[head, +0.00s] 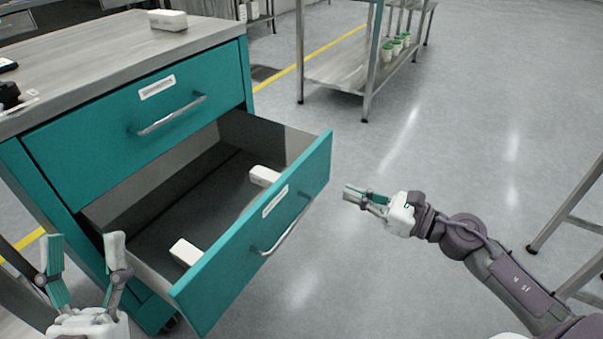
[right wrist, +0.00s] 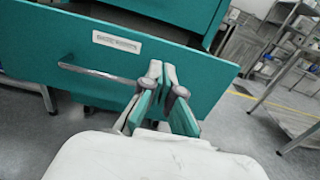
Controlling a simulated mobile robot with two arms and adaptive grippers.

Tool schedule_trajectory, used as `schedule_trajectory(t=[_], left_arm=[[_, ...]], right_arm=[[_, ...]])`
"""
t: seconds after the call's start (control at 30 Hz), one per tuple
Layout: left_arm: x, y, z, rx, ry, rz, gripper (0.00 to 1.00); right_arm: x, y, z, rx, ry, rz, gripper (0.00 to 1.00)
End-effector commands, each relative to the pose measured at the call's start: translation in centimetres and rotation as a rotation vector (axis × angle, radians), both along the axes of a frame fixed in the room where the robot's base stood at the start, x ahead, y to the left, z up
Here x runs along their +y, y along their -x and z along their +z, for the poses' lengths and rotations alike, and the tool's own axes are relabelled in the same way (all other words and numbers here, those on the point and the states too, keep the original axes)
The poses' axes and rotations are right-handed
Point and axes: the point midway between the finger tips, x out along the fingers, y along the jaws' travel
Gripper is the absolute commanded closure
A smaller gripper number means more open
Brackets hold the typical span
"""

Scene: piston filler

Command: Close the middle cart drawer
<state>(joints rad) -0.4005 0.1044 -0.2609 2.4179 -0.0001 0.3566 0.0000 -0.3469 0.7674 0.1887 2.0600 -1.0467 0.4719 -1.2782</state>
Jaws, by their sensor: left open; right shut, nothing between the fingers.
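The middle cart drawer (head: 245,240) is pulled well out of the teal cart, with white boxes (head: 186,252) and (head: 264,176) inside. Its front has a label and a metal handle (head: 287,228). The drawer front (right wrist: 205,75) also fills the upper right wrist view, with its handle (right wrist: 95,73) left of the fingers. My right gripper (head: 362,194) is shut and empty, a short way right of the drawer front in the head view. It shows in the right wrist view (right wrist: 160,75). My left gripper (head: 82,250) is open and empty, at the lower left by the cart's side.
The drawer above (head: 145,120) is shut. A metal shelf unit (head: 340,70) stands behind with green-lidded containers. The floor right of the drawer is clear; another metal frame (head: 570,220) stands at far right.

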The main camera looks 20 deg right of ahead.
Motion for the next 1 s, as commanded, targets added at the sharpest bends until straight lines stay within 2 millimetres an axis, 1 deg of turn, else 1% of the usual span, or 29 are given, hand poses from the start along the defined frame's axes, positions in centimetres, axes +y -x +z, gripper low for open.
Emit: schedule_trajectory(t=[0.03, 0.2, 0.4, 0.5, 0.7, 1.0], left_arm=[[0.0, 0.0, 0.0, -0.001, 0.000, 0.000, 0.34], [0.0, -0.3, -0.2, 0.025, -0.008, 0.002, 0.34], [-0.1, -1.5, -1.4, 0.123, -0.037, 0.008, 0.34], [-0.2, -1.9, -2.0, 0.161, -0.047, 0.010, 0.34], [-0.2, -2.5, -2.8, 0.215, -0.063, 0.013, 0.34], [-0.2, -2.6, -3.0, 0.224, -0.066, 0.013, 0.34]], right_arm=[[0.7, -0.9, 0.1, -0.004, 0.001, 0.003, 1.00], [2.8, -3.7, 0.3, -0.005, -0.002, 0.000, 1.00], [5.0, -6.5, 0.3, -0.004, -0.003, -0.002, 1.00], [5.8, -7.6, 0.3, -0.003, -0.003, -0.002, 1.00], [6.8, -8.8, 0.1, 0.000, -0.004, -0.002, 1.00], [6.9, -8.9, 0.0, 0.002, -0.005, -0.002, 1.00]])
